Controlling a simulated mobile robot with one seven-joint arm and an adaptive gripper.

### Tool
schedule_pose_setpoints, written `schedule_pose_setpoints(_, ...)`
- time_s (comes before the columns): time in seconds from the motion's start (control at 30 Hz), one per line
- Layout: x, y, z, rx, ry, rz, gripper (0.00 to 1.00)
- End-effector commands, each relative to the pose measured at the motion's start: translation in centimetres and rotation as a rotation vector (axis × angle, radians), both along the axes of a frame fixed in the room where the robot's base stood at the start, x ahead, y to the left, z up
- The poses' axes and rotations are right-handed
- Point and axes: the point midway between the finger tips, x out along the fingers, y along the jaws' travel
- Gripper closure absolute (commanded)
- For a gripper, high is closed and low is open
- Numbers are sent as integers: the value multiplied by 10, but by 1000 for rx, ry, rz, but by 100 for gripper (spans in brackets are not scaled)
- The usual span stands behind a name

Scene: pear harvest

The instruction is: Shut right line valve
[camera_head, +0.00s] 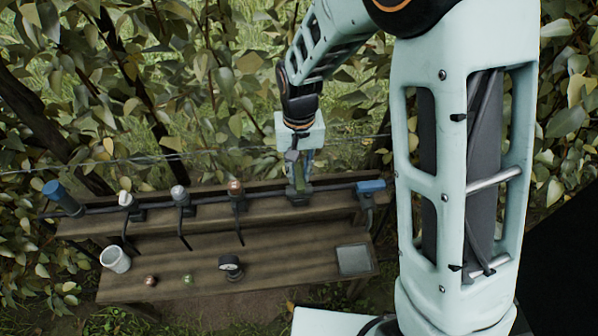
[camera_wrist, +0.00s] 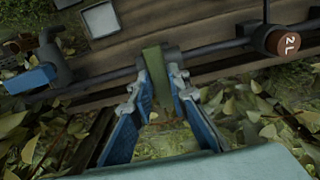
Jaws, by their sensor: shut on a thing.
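A dark pipe line (camera_head: 150,211) runs along the back shelf of a wooden bench. The rightmost valve on it has a green handle (camera_wrist: 154,68), which stands across the pipe in the wrist view; it also shows in the head view (camera_head: 298,176). My gripper (camera_wrist: 158,84) has its blue fingers on both sides of this handle and is shut on it. In the head view my gripper (camera_head: 300,160) reaches down over the valve from behind. The fingers and wrist partly hide the handle and valve body there.
A blue-topped fitting (camera_head: 370,187) stands at right. Leafy branches surround the bench.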

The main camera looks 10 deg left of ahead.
Motion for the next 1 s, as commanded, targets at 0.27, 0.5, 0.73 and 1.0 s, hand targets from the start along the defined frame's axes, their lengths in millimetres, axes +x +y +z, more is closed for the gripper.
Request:
schedule_pose_setpoints(0.27, 1, 0, 1, 1, -1, -10, 100)
schedule_pose_setpoints(0.5, 1, 0, 1, 1, -1, -10, 76)
schedule_pose_setpoints(0.73, 0, 0, 0, 0, -1, -8, 67)
schedule_pose_setpoints(1.0, 1, 0, 12, 1, -2, -8, 67)
